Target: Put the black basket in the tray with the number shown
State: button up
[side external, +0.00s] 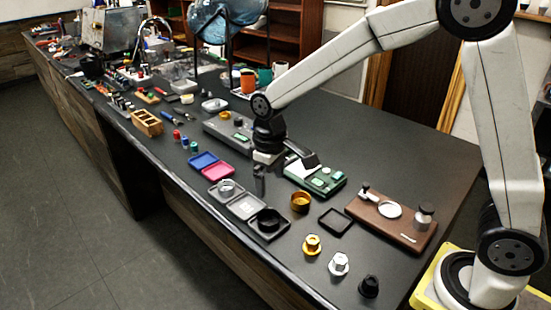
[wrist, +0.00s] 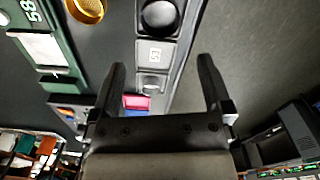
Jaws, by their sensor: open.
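In the wrist view the basket (wrist: 160,16) is at the top, partly cut off. The middle compartment holds a white label (wrist: 156,54) with dark figures, too small to read surely. A silver basket (side external: 226,187) sits in the far compartment. My gripper (side external: 287,180) is open and empty above the counter, beside the tray. In the wrist view the fingers (wrist: 162,66) are spread, with the tray beyond them.
A gold basket (side external: 300,202), an empty black square frame (side external: 336,221) and a brown wooden board (side external: 392,221) stand right of the tray. Several hexagonal-based knobs line the front edge.

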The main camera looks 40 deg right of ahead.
jog(key=shift+r, duration=0.95)
jog(key=shift+s, duration=0.1)
jog(key=s+d+f+m+t, duration=0.1)
jog(key=s+d+f, duration=0.2)
jog(key=s, duration=0.4)
jog(key=s+d+f+m+t, duration=0.1)
jog(key=s+d+f+m, duration=0.1)
jog(key=s, duration=0.4)
jog(key=shift+s+d+f+t, duration=0.35)
jog(key=shift+d+f, duration=0.1)
jog(key=shift+d, duration=0.6)
